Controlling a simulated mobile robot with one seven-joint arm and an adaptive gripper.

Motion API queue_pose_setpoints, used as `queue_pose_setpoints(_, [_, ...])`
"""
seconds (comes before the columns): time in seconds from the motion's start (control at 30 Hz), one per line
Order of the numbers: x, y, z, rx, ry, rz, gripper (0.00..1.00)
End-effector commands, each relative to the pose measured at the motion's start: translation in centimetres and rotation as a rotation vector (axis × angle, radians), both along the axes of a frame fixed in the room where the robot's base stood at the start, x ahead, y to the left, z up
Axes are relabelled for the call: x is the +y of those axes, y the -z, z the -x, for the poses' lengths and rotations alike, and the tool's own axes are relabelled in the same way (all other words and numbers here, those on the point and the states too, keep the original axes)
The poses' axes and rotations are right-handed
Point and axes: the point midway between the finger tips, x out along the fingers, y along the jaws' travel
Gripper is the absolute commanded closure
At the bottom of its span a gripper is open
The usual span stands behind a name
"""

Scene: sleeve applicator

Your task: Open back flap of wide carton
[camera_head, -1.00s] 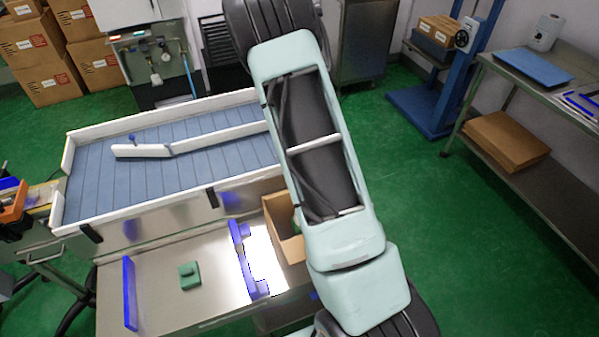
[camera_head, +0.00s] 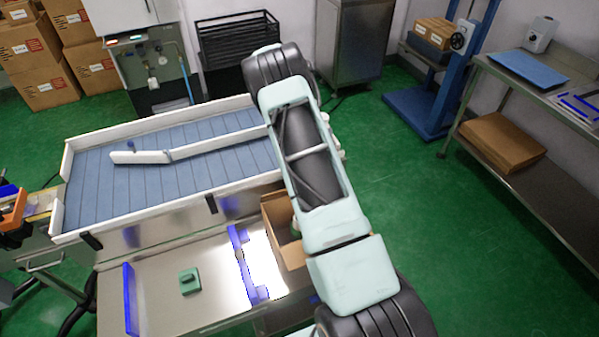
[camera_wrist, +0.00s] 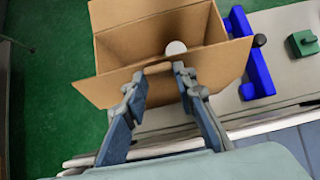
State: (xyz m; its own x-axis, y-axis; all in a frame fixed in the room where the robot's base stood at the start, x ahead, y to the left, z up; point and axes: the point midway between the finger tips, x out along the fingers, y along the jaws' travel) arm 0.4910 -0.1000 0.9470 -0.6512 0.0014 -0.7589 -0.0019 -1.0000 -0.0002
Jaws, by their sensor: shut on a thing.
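The wide carton (camera_wrist: 145,32) is brown cardboard and open at the top in the wrist view. Its inside shows, with a pale round spot near the bottom. A flap (camera_wrist: 98,90) on the side nearest my wrist leans outward toward my gripper (camera_wrist: 158,76). My gripper is closed on the middle of this flap's edge, a finger on each side of the gripped spot. In the head view the carton (camera_head: 288,243) stands at the right end of the steel bench, partly hidden by my arm. My gripper is hidden there.
A blue guide rail (camera_head: 246,262) stands on the bench just left of the carton, with a small green block (camera_head: 189,281) and another blue rail (camera_head: 130,300) farther left. A blue-grey conveyor (camera_head: 130,180) with white walls lies behind. Open green floor is to the right.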

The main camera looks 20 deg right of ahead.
Motion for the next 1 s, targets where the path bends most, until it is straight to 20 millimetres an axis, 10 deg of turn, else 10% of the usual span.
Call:
queue_pose_setpoints(0.37, [-0.09,0.03,0.01,0.004,0.000,0.001,1.00])
queue_pose_setpoints(0.4, [-0.09,0.04,0.02,0.004,0.001,0.002,0.74])
queue_pose_setpoints(0.57, [-0.07,0.03,0.01,0.003,0.000,0.001,0.56])
queue_pose_setpoints(1.0, [-0.06,-0.56,-0.59,0.002,0.001,0.001,0.56])
